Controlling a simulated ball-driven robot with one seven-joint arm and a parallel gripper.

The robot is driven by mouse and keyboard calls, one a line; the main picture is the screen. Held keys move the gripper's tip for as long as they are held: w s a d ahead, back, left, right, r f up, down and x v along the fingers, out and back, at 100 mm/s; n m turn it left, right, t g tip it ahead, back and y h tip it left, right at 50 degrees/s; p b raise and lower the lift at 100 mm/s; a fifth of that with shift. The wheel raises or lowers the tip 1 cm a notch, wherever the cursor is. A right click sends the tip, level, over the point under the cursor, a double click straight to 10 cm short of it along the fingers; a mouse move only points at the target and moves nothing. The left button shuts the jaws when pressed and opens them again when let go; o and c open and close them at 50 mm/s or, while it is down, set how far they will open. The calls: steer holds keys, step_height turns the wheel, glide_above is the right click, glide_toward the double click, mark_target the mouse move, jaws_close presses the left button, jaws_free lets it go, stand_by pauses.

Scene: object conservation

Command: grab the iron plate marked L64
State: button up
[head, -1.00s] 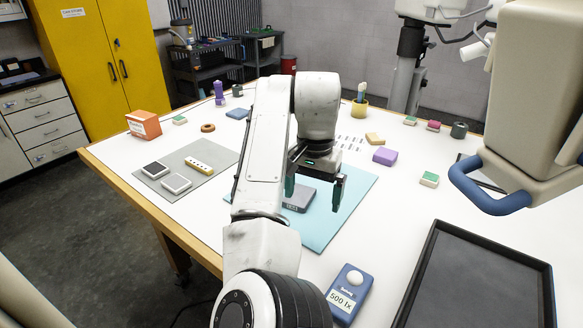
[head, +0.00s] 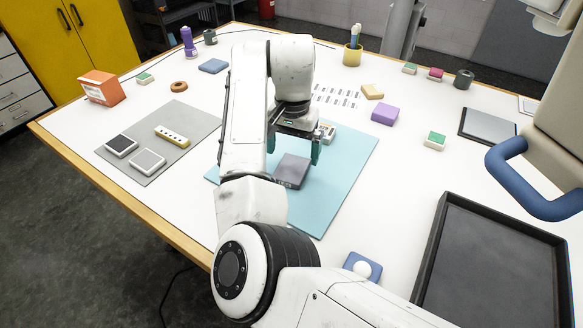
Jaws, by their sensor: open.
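A dark grey iron plate (head: 292,171) lies flat on the teal mat (head: 332,190). It has a small marking on its near edge, too small to read here. My gripper (head: 294,152) is open and empty, pointing down, with its teal fingertips apart. In the picture it sits just above the plate's far edge. I cannot tell the exact height gap. My arm covers the mat's left part.
A small white and red item (head: 327,131) stands just behind the right finger. A grey mat (head: 185,150) with several small blocks lies left. A black tray (head: 490,262) is at the front right. A blue device (head: 363,266) is partly hidden by my arm.

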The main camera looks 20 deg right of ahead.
mark_target(292, 168)
steer(key=shift+s+a+f+p, duration=0.1)
steer(key=shift+f+p, duration=0.15)
steer(key=shift+f, duration=0.95)
steer(key=shift+a+f+p, duration=0.1)
steer(key=shift+f+p, duration=0.15)
steer(key=shift+f, duration=0.9)
steer(key=shift+c, duration=0.4)
steer(key=c, duration=1.6)
steer(key=shift+r, duration=0.1)
steer(key=shift+c, duration=0.8)
